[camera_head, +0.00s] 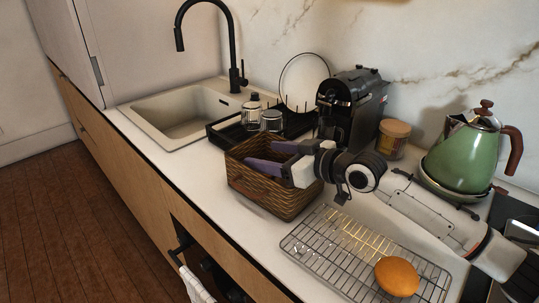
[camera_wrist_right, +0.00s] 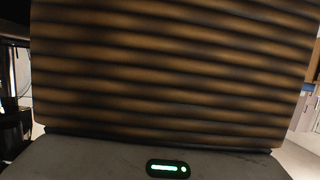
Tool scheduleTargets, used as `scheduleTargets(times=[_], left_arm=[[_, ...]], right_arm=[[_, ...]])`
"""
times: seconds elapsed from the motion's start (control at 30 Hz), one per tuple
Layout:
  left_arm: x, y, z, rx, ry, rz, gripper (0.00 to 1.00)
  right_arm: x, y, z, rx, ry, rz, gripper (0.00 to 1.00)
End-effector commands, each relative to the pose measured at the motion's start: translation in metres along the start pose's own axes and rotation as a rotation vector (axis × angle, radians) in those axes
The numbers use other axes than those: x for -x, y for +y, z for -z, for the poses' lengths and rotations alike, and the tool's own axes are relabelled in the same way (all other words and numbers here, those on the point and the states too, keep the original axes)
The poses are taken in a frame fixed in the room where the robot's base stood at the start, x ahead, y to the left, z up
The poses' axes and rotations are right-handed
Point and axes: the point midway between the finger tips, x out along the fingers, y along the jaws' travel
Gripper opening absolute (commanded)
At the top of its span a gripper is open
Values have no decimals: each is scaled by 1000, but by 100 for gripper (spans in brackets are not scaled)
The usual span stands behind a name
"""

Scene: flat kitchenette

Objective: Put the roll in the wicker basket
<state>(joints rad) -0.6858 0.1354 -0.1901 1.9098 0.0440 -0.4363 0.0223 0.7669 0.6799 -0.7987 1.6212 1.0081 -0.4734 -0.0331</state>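The roll (camera_head: 397,276), golden brown and round, lies on the right end of a wire rack. The wicker basket (camera_head: 270,197), brown and box-shaped, stands on the counter left of the rack. My right gripper (camera_head: 268,157) reaches from the right to the basket's opening, its two purple fingers spread apart with nothing seen between them. How deep the fingertips sit at the basket is hard to tell. In the right wrist view a wicker wall (camera_wrist_right: 170,75) fills most of the picture, very close, and the fingers do not show. My left gripper is not in view.
The wire rack (camera_head: 335,252) lies at the front. Behind the basket stand a black dish rack (camera_head: 228,131) with glasses, a black coffee machine (camera_head: 350,108) and a jar (camera_head: 393,139). A green kettle (camera_head: 467,152) stands at the right, beyond my right arm. A sink (camera_head: 180,113) is at the left.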

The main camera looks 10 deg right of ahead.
Motion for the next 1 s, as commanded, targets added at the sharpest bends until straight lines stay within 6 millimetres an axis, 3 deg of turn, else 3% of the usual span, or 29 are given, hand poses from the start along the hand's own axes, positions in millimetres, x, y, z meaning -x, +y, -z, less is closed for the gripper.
scheduleTargets(times=[0.03,0.3,0.47,0.8,1.0], left_arm=[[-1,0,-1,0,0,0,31],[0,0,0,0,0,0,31],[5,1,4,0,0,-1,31],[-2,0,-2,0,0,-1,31],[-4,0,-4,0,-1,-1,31]], right_arm=[[-2,-2,-18,6,-32,2,68],[-2,-1,-17,8,-35,0,68],[4,0,-4,9,-34,-1,68],[80,1,-2,7,-25,-2,68],[111,0,2,4,-20,-1,68]])
